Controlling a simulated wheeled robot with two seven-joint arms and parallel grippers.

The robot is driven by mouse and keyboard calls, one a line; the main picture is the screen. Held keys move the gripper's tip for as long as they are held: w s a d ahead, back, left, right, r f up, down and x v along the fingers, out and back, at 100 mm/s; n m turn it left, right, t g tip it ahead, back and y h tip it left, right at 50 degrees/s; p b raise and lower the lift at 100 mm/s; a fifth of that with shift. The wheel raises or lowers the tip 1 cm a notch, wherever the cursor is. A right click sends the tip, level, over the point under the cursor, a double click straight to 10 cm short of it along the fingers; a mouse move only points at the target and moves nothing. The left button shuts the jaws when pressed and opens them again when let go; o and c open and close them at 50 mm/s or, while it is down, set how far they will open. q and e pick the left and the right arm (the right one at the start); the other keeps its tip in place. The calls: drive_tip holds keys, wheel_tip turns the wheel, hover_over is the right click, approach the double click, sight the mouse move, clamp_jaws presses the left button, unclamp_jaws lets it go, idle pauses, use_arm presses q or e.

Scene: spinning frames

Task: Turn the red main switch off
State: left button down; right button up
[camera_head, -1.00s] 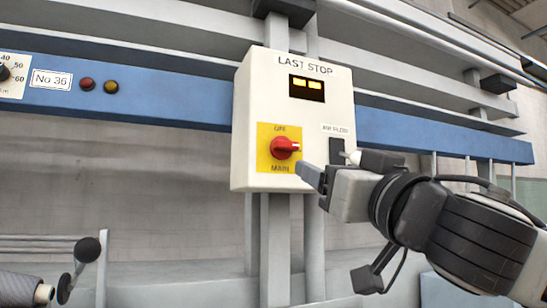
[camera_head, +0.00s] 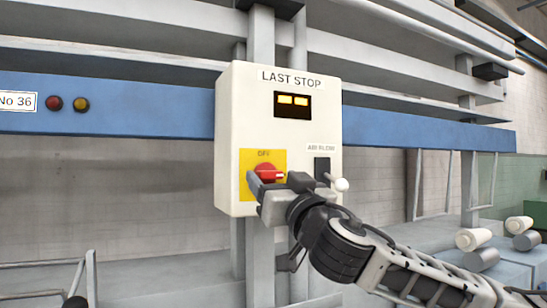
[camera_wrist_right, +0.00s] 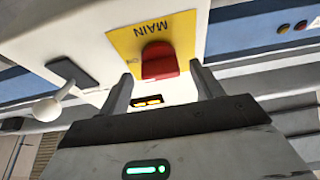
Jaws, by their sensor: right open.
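The red main switch (camera_head: 265,172) is a round knob on a yellow plate (camera_head: 247,163) low on the white "LAST STOP" box (camera_head: 229,100). Its white mark points right, and "OFF" is printed above it. My right gripper (camera_head: 275,182) is open in front of the plate, its fingers either side of the knob. The right wrist view shows the red knob (camera_wrist_right: 159,62) between the spread fingertips (camera_wrist_right: 161,75), with gaps showing on both sides. "MAIN" reads upside down there. The gripper hides the plate's lower part in the head view. My left gripper is not in view.
A lit yellow display (camera_head: 292,103) sits above the switch. A black plate with a white-knobbed lever (camera_head: 341,185) is right of it, close to my right gripper. A blue beam (camera_head: 110,118) runs behind the box. Rollers (camera_head: 474,239) lie at right.

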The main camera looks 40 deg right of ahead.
drive_tip(key=shift+w+d+r, duration=0.15)
drive_tip(key=shift+w+r, duration=0.05)
drive_tip(key=shift+w, duration=0.3)
drive_tip(key=c, duration=1)
